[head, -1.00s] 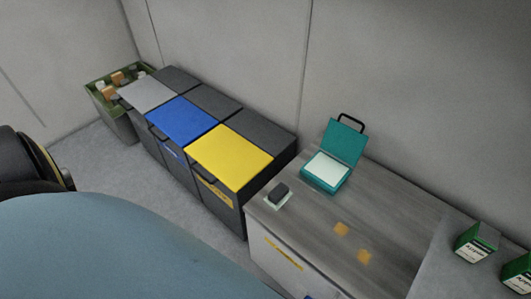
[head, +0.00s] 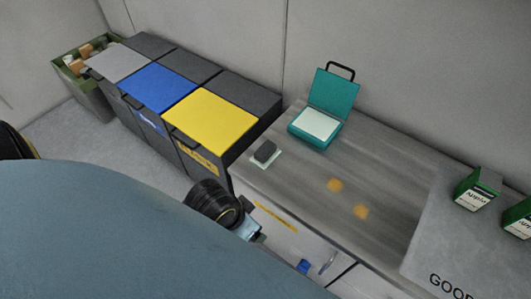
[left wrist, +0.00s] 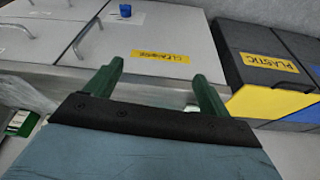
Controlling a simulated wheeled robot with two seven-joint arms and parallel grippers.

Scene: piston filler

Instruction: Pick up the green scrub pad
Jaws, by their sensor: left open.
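No plainly green scrub pad can be made out. A small dark grey block (head: 265,150) lies on a pale greenish square (head: 272,163) at the counter's left end; I cannot tell whether this is the pad. My left gripper (head: 254,224) is in front of the cabinet, nearer to me than the block and apart from it. In the left wrist view its two green fingers (left wrist: 156,72) are spread and empty, facing the cabinet front with the yellow cleaning label (left wrist: 160,57). The block is not seen there. My right gripper is not in view.
An open teal case (head: 334,92) with a white inside stands behind the block. Two orange patches (head: 335,185) mark the wooden counter (head: 300,180). Green boxes (head: 477,190) stand at right. Bins with a yellow lid (head: 210,118) adjoin the left. A blue object (head: 303,266) is on the cabinet front.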

